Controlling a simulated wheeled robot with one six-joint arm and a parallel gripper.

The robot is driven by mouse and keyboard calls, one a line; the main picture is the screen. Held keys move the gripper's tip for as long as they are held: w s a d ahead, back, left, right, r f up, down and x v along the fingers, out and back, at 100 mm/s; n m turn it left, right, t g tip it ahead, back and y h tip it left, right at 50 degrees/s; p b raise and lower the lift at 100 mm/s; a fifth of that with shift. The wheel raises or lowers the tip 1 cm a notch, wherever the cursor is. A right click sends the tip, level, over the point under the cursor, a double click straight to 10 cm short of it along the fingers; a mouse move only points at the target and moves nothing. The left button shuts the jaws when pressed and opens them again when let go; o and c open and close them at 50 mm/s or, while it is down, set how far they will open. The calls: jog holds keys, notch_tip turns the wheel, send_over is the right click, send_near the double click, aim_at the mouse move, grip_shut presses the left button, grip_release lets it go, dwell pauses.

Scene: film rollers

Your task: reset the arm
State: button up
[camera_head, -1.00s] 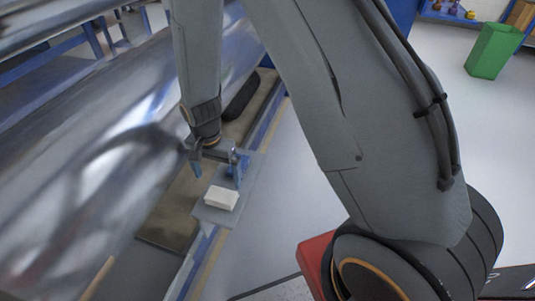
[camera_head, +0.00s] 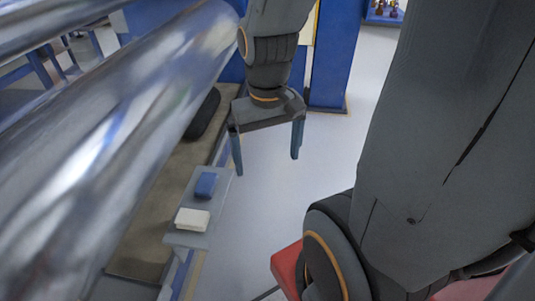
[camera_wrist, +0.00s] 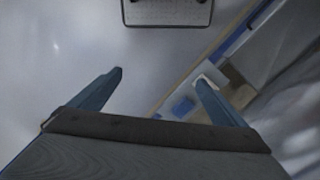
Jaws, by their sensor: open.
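My gripper (camera_head: 267,155) hangs in the air with its two blue-grey fingers spread wide and nothing between them. In the head view it is above and to the right of a small grey shelf (camera_head: 185,239). A blue block (camera_head: 205,185) and a white block (camera_head: 192,219) lie apart on that shelf, with the blue one nearer my gripper. In the wrist view my gripper (camera_wrist: 160,82) is open over bare floor. The blue block (camera_wrist: 183,106) shows there just left of the right finger, and the white block is partly hidden by that finger.
Large shiny metal rollers (camera_head: 90,150) fill the left side. A dark rounded object (camera_head: 203,115) lies on the brown strip beside them. A blue post (camera_head: 333,50) stands behind my gripper.

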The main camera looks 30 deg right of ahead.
jog(key=shift+n, duration=0.8)
jog(key=a+p, duration=0.1)
jog(key=a+r+p, duration=0.1)
jog(key=a, duration=0.1)
jog(key=a+r+p, duration=0.1)
jog(key=p, duration=0.1)
jog(key=shift+s+a+r, duration=0.15)
jog(key=shift+a, duration=0.05)
jog(key=shift+c, duration=0.4)
